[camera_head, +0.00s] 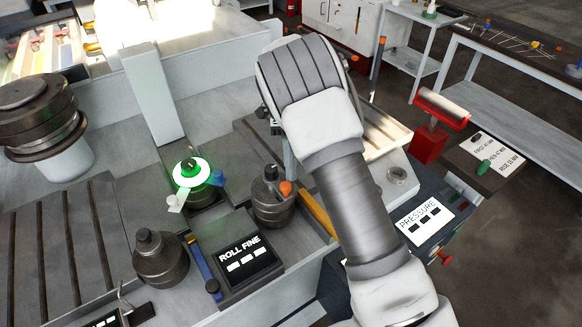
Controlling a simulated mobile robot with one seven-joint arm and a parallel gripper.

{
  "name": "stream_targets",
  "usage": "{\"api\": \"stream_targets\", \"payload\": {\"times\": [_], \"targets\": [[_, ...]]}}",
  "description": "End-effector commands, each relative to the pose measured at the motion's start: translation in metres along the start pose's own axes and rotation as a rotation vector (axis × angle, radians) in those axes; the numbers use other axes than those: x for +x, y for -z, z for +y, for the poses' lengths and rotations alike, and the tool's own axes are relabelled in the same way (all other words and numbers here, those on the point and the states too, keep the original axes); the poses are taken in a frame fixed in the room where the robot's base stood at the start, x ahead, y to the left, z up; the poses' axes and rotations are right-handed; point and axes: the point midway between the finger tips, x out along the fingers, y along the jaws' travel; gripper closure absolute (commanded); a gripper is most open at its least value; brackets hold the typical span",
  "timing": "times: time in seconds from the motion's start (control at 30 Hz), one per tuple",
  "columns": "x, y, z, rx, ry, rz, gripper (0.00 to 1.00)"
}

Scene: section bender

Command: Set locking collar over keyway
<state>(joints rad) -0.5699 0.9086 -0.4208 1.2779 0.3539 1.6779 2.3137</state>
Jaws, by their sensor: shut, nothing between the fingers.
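I cannot make out a keyway. My gripper (275,128) is mostly hidden behind my white wrist; only small dark parts show at its left edge. It is shut and empty, to the right of the green ring and apart from it.
A dark roller (271,200) with an orange-tipped lever (286,188) stands right of the ring. A dark knobbed roller (159,258) stands lower left, beside the ROLL FINE panel (248,258). An upright grey post (150,95) rises behind the ring. A PRESSURE panel (424,217) is at right.

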Motion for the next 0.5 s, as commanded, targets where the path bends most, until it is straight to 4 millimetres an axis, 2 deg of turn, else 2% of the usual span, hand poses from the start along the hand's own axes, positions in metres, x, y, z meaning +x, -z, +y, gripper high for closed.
{"api": "stream_targets", "payload": {"times": [0.23,0.5], "targets": [[-0.009,-0.001,0.0,-0.001,0.0,0.0,1.0],[-0.047,-0.001,-0.001,-0.001,0.002,-0.002,1.0]]}}
